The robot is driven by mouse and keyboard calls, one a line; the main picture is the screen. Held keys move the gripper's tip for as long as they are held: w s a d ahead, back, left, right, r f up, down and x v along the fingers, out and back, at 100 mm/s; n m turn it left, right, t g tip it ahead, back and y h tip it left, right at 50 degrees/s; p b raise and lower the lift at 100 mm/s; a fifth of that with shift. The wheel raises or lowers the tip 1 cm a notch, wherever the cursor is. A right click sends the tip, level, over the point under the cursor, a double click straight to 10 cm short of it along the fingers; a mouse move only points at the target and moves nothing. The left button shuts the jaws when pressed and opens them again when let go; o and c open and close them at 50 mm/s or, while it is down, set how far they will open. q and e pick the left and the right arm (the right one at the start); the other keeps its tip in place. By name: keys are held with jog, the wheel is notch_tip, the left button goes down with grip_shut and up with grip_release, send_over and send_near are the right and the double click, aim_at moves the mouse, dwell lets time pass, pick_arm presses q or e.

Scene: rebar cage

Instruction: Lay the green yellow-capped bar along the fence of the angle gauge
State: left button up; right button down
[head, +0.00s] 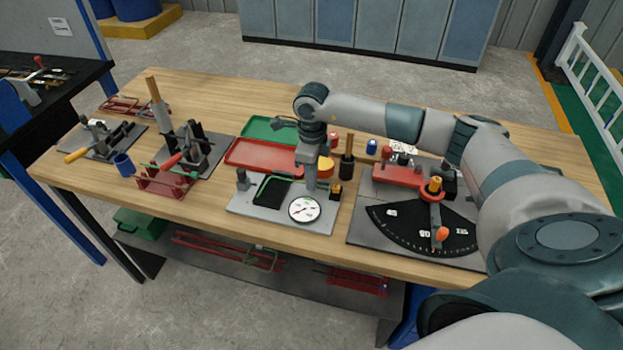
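The angle gauge (420,228) is a black fan-shaped scale on a grey plate at the right of the bench, with an orange-knobbed arm (437,222) across it. I cannot make out its fence for certain. A thin green bar (264,183) shows beside a black block on the middle grey plate; I cannot see a yellow cap on it. My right gripper (310,188) points down over that plate, just behind a round white dial (303,209). Its fingers are too small to tell if they are open or hold anything. My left gripper is out of view.
A red tray (263,153) and a green tray (268,129) lie behind the middle plate. A black cylinder with a wooden handle (347,160) stands right of my gripper. Lever tools (190,150) and a red rebar cage (163,182) occupy the left. The front edge strip is clear.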

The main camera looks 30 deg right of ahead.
pick_arm(q)
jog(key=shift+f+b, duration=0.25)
jog(key=shift+b, duration=0.05)
pick_arm(e)
jog(key=shift+w+d, duration=0.2)
jog(key=shift+d, duration=0.05)
jog(key=c, duration=1.9)
grip_release()
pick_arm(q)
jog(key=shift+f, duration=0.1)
pick_arm(e)
jog(key=shift+r, duration=0.15)
